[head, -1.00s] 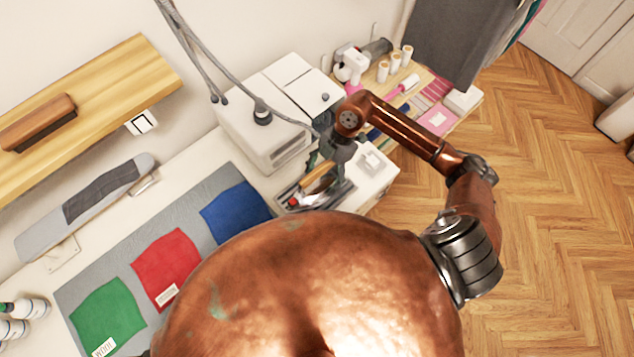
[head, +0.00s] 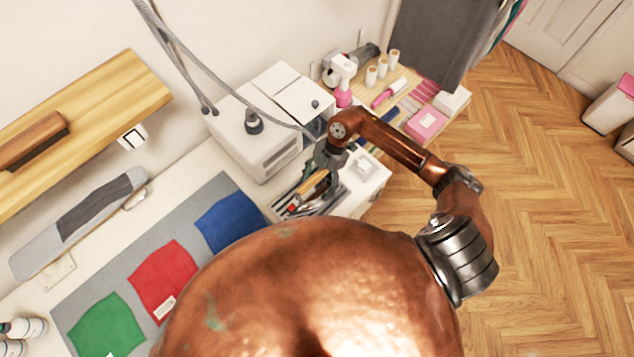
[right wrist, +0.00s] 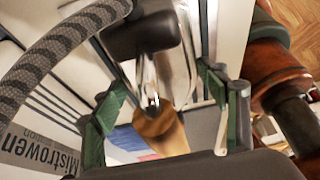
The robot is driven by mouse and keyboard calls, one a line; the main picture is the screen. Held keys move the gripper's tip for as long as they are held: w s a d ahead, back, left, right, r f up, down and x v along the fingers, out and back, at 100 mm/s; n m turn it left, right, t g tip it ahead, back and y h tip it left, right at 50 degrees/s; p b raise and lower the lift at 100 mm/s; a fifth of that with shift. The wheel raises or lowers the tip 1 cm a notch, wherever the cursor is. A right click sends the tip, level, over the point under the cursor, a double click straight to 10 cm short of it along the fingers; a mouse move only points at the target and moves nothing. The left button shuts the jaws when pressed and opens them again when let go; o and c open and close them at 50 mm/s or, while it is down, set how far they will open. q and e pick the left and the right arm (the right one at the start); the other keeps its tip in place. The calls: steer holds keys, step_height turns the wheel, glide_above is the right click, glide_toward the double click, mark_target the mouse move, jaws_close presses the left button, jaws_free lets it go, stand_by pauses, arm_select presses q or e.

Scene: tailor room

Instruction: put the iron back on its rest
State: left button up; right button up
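The iron, with a wooden handle (head: 315,186) and bright metal parts, sits beside the white steam station (head: 262,125) at the table's right end. A slatted metal rest (head: 326,200) shows around it. How the iron sits on the rest is unclear in the head view. My right gripper (head: 326,160) is just above the handle. In the right wrist view, its green-padded fingers (right wrist: 170,115) stand wide apart on either side of the wooden handle (right wrist: 160,132), with gaps on both sides. My left gripper is out of view.
A grey braided hose (right wrist: 62,50) crosses close to the right gripper's left finger. A grey mat (head: 215,190) holds blue, red and green cloths. A pegboard-like side table with spools (head: 382,70) and a pink box (head: 427,122) stands behind.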

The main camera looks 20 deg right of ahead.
steer(key=o, duration=0.5)
steer(key=b+v, duration=0.1)
steer(key=v, duration=1.1)
steer(key=shift+a+b, duration=0.1)
steer(key=shift+b, duration=0.25)
